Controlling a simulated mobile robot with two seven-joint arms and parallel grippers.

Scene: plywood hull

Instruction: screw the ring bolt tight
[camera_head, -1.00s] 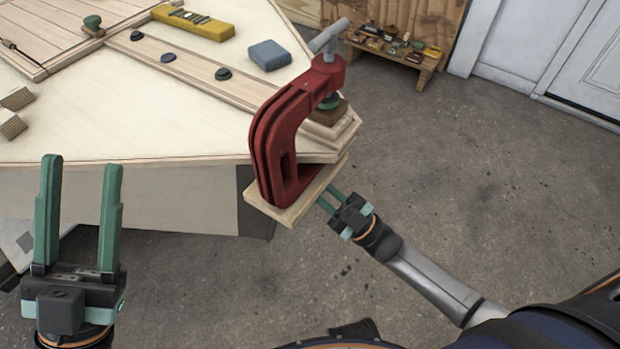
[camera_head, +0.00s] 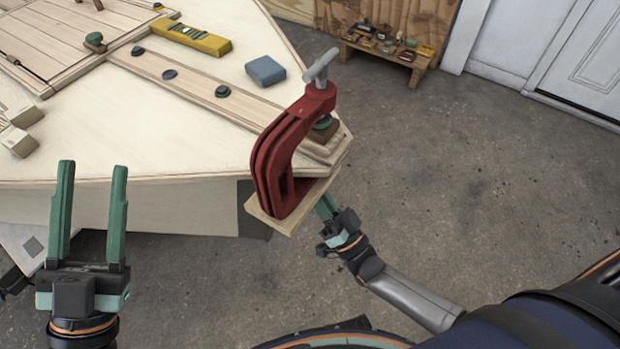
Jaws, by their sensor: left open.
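I cannot make out the ring bolt in this view. A red clamp (camera_head: 271,165) with a grey T-handle grips the near corner of the plywood hull (camera_head: 110,165), with a wooden pad (camera_head: 265,216) under it. My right gripper (camera_head: 325,206) is low at the right of this pad. Its fingers look edge-on and their tips are partly hidden, so I cannot tell their opening or whether they hold anything. My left gripper (camera_head: 92,165) is at the lower left, fingers up, open and empty, in front of the hull's side.
On the deck lie a yellow level (camera_head: 192,37), a blue-grey block (camera_head: 265,71), dark round knobs along a wooden strip (camera_head: 185,84) and wooden blocks (camera_head: 20,142). A low bench (camera_head: 388,52) with small items stands behind. The concrete floor at right is clear.

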